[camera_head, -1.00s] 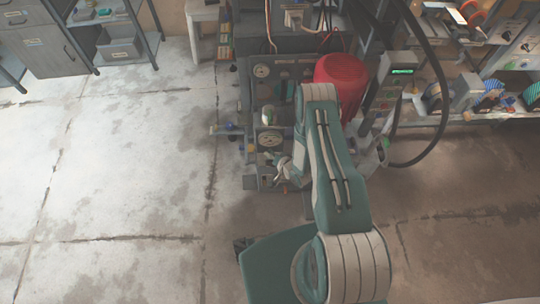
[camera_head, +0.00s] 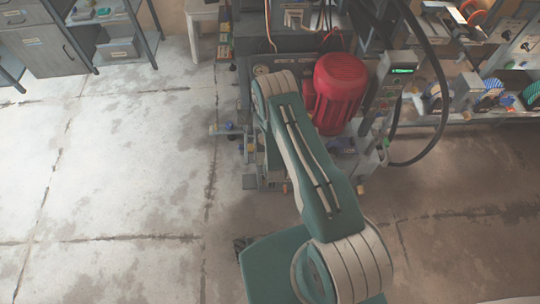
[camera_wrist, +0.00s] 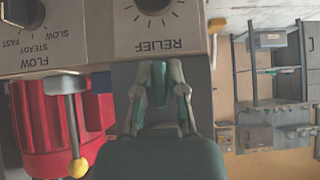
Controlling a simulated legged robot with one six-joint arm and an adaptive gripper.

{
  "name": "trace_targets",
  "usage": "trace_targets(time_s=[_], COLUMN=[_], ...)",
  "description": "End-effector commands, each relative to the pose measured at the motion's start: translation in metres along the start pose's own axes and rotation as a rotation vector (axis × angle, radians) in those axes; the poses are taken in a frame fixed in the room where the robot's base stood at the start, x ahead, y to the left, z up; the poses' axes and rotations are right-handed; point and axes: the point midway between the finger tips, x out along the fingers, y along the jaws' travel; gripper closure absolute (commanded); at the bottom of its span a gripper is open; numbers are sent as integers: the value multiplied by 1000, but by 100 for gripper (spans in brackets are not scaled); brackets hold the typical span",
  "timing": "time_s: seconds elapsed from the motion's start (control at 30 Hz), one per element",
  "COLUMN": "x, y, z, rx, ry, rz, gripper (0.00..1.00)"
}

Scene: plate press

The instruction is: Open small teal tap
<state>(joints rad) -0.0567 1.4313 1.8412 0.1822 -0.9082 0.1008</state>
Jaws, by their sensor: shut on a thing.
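In the wrist view, the small teal tap (camera_wrist: 158,78) shows as a narrow teal piece between my fingertips, just below the panel marked RELIEF. My gripper (camera_wrist: 160,88) is shut on it, one grey finger on each side. The fingers and the wrist hide most of the tap, so its turn angle cannot be told. In the head view, my arm covers the gripper and the tap.
The red motor (camera_head: 340,95) stands right of my arm; it also shows in the wrist view (camera_wrist: 45,120). A yellow-knobbed lever (camera_wrist: 74,135) hangs left of my gripper. The RELIEF dial (camera_wrist: 152,5) is above. Floor (camera_head: 110,170) at left is clear.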

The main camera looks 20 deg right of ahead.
Motion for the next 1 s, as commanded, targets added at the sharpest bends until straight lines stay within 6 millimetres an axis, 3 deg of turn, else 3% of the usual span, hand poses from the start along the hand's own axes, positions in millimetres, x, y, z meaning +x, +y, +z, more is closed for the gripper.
trace_targets(time_s=[0.03,0.67,0.7,0.77,1.0], x=[1,2,2,2,2], y=[-1,-1,-1,-1,-1], z=[-7,-10,-11,-11,-7], rx=[-7,-40,-40,-40,-42], ry=[15,25,25,25,16], rz=[10,44,44,44,44], gripper=[100,100,75,50,50])
